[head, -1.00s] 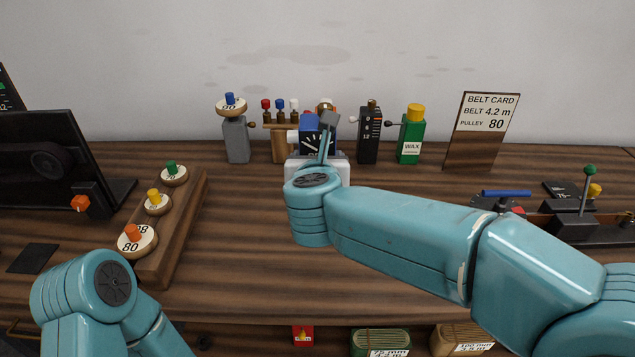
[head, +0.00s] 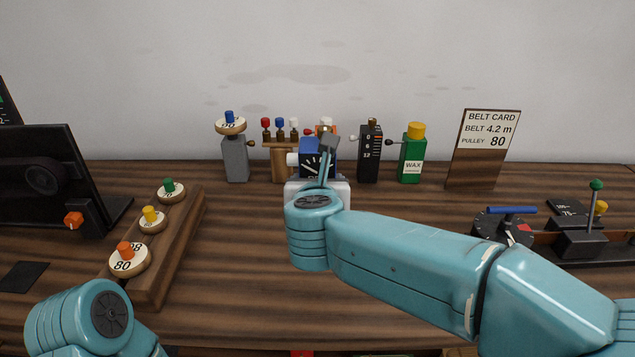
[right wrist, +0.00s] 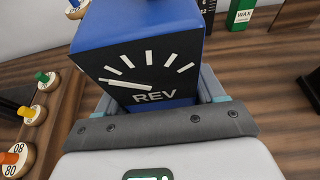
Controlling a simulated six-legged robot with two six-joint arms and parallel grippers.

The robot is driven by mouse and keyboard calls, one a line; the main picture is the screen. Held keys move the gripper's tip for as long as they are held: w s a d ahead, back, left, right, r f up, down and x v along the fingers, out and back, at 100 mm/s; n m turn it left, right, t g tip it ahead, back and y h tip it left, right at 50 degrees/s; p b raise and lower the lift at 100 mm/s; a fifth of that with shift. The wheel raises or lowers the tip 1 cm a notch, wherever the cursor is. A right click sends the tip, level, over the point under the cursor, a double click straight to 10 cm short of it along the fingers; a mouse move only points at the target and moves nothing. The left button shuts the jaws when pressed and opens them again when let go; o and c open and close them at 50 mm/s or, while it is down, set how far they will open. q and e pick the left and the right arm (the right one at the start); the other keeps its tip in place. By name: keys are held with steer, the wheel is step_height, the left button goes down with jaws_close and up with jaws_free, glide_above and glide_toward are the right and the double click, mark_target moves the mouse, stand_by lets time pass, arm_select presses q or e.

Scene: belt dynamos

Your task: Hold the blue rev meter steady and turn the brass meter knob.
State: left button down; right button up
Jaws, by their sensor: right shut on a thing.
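The blue rev meter (head: 314,146) stands at the back middle of the bench. Its black dial, white marks and the word REV fill the middle of the right wrist view (right wrist: 143,75), with the needle pointing left. My right gripper (head: 325,165) is shut on the meter, with a finger at each side of the body in the right wrist view (right wrist: 160,98). A white stub sticks out of the meter's left side. I cannot make out the brass meter knob clearly; my gripper covers part of the meter.
A grey post (head: 236,160), a black scale box (head: 370,160) and a green wax bottle (head: 411,165) stand close beside the meter. A wooden rack (head: 165,255) of numbered pulleys is at left. A belt card (head: 482,150) stands at right. The front middle bench is clear.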

steer(key=shift+f+b, duration=7.15)
steer(key=shift+f, duration=0.4)
steer(key=shift+s+f, duration=0.1)
steer(key=shift+f, duration=0.05)
steer(key=shift+f+b, duration=0.3)
steer(key=shift+b, duration=0.15)
steer(key=shift+f, duration=0.2)
steer(key=shift+f, duration=0.1)
steer(key=o, duration=1.7)
